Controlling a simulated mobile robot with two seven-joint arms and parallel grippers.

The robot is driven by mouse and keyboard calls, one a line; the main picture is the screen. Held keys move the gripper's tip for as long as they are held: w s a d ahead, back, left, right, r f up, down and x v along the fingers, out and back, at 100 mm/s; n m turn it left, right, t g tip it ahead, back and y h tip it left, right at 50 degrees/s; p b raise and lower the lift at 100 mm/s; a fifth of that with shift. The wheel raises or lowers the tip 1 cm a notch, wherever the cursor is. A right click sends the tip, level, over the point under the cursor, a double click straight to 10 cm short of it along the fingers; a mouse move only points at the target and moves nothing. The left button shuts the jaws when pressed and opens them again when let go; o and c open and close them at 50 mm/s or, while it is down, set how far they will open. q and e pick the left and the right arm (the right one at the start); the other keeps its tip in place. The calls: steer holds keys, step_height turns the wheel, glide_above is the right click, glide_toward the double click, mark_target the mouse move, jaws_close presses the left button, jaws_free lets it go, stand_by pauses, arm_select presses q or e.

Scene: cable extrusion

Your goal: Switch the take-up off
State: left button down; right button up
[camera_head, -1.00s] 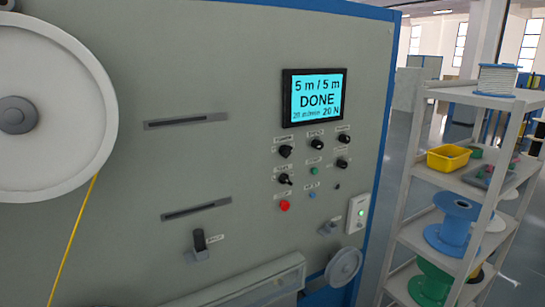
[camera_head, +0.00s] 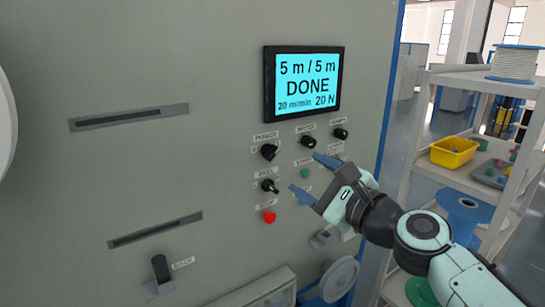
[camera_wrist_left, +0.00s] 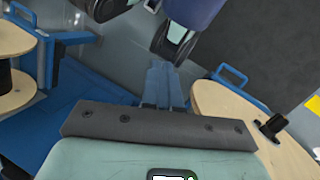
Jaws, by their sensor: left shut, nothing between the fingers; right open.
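The machine's control panel has a black toggle-like switch (camera_head: 268,186), a black knob (camera_head: 269,152) above it, two more black knobs, a green button (camera_head: 305,174) and a red button (camera_head: 269,217). My left gripper (camera_wrist_left: 164,86) is shut and empty in the left wrist view.
The screen (camera_head: 304,82) reads 5 m / 5 m, DONE. A lever (camera_head: 160,268) sits at the lower left and a small wheel (camera_head: 338,278) at the bottom. A shelf (camera_head: 478,78) with a yellow bin (camera_head: 453,152) stands right. Wooden reel flanges (camera_wrist_left: 225,105) flank the left gripper.

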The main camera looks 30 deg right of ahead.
mark_target(274, 155)
steer(key=w, duration=0.4)
steer(key=w+p, duration=0.1)
steer(key=w, duration=0.3)
steer(key=w+p, duration=0.1)
steer(key=w, duration=0.3)
steer(key=shift+w+a+f, duration=0.15)
steer(key=shift+w+a, duration=0.1)
steer(key=shift+a, duration=0.15)
arm_select(q)
steer(key=r, duration=0.1)
steer(key=w+r, duration=0.1)
steer(key=shift+w+r, duration=0.1)
steer(key=shift+r, duration=0.2)
arm_select(e)
steer(key=c, duration=1.1)
